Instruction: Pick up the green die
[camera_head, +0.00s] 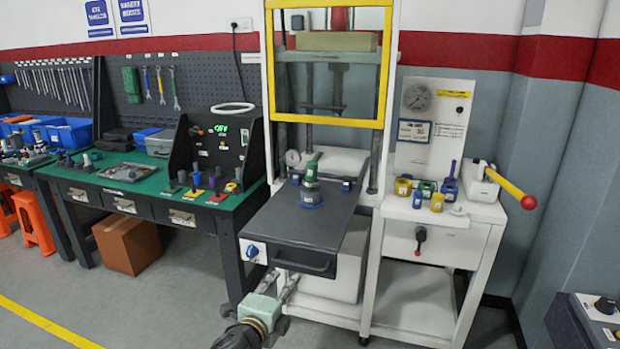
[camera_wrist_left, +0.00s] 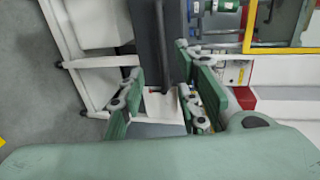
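Another green piece (camera_head: 427,187) sits between a yellow one (camera_head: 403,187) and a blue one (camera_head: 450,188) on the white side bench; I cannot tell which green part is the die. My left gripper (camera_head: 281,283) is low in front of the press, below the plate and apart from both green pieces. In the wrist view its fingers (camera_wrist_left: 160,100) are spread with nothing gripped. My right gripper is not in view.
The yellow press frame (camera_head: 330,121) rises behind the plate. A black handle (camera_head: 305,265) juts from the plate's front edge. The white side bench (camera_head: 470,212) carries a red-tipped yellow lever (camera_head: 510,187). A green-topped workbench (camera_head: 150,185) stands at the left. Floor in front is clear.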

